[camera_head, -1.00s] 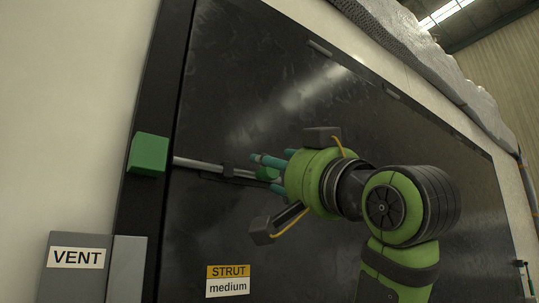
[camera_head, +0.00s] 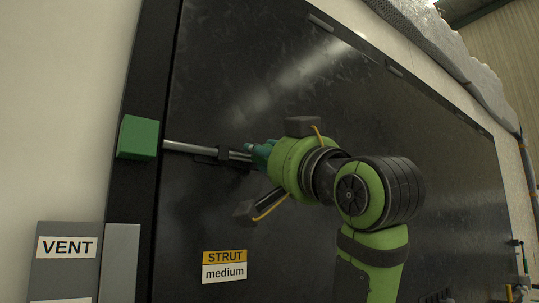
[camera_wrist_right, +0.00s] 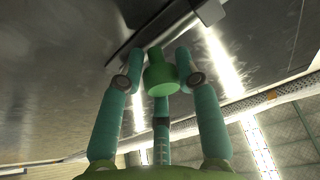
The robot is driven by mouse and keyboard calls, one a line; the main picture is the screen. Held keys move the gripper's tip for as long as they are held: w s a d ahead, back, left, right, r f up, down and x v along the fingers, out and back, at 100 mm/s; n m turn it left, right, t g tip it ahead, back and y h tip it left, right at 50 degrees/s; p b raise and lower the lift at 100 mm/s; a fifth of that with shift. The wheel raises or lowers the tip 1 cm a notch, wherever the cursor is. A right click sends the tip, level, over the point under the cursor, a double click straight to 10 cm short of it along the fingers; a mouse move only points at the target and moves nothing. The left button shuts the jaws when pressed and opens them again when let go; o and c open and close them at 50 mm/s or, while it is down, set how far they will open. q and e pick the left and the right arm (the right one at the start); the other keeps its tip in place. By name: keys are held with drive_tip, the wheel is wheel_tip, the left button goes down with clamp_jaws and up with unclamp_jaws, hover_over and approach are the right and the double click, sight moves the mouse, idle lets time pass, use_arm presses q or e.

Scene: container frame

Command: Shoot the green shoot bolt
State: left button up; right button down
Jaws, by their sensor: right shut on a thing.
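The shoot bolt's grey rod (camera_head: 190,149) lies along the dark panel, running left through a black guide (camera_head: 224,153). Its left end meets or passes behind the edge of the green block (camera_head: 138,138) on the dark frame; I cannot tell which. My right gripper (camera_head: 262,154) is at the rod's right end, its teal fingers hiding the handle in the head view. In the right wrist view the green bolt handle (camera_wrist_right: 160,76) sits between the fingers of my right gripper (camera_wrist_right: 160,68), which is shut on it. My left gripper is not in view.
A grey box with a VENT label (camera_head: 67,247) stands at lower left beside a plain grey plate (camera_head: 119,262). A yellow and white STRUT medium label (camera_head: 224,266) is on the dark panel (camera_head: 300,90). The panel around the bolt is otherwise clear.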

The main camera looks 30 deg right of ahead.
drive_tip(key=a, duration=0.3)
drive_tip(key=shift+s+a+r+b, duration=0.25)
drive_tip(key=shift+s+a+b, duration=0.1)
drive_tip(key=shift+s, duration=0.05)
drive_tip(key=c, duration=0.9)
unclamp_jaws()
drive_tip(key=shift+a, duration=0.3)
drive_tip(key=v, duration=1.2)
drive_tip(key=shift+f, duration=0.1)
